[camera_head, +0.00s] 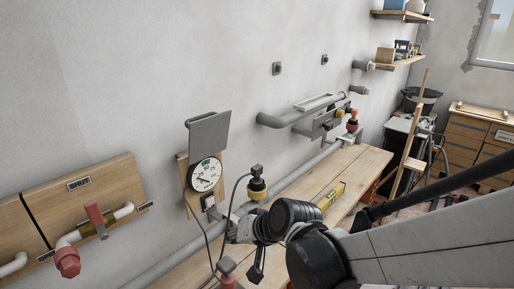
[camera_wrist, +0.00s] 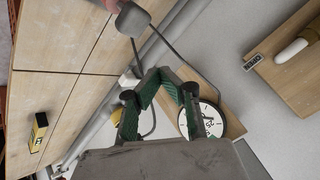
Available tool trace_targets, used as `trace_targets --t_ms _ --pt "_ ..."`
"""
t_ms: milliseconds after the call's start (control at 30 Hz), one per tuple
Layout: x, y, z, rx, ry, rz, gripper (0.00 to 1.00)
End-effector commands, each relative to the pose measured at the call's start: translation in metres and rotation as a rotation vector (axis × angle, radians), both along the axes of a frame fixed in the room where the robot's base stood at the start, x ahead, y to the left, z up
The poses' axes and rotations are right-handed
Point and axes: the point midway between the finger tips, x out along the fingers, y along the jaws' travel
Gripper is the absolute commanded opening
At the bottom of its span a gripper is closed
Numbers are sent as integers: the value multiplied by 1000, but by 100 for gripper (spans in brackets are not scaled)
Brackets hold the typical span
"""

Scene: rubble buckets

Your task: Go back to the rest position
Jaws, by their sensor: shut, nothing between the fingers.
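My gripper (camera_wrist: 158,72) shows in the wrist view with its two green-padded fingers angled together at the tips, shut and empty. In the head view my arm reaches in from the lower right, over the wooden bench (camera_head: 350,168). Its wrist end is left of centre, in front of the round pressure gauge (camera_head: 206,174), and the fingers are hard to make out there. In the wrist view the gauge (camera_wrist: 205,121) lies beyond the right finger, partly hidden by the gripper.
A valve board with a red handle (camera_head: 95,214) hangs at left. A grey box (camera_wrist: 133,20) with a cable is past the fingertips. A yellow level (camera_head: 331,194) lies on the bench. Pipes (camera_head: 280,118) run along the wall. A wooden cabinet (camera_head: 463,145) stands at back right.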

Motion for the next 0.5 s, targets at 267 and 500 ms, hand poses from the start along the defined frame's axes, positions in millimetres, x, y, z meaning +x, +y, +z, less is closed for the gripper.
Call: trace_targets --t_ms 267,500 --pt "-14 -80 36 -117 -37 -84 0" --pt "-38 -146 59 -224 -59 -157 0"
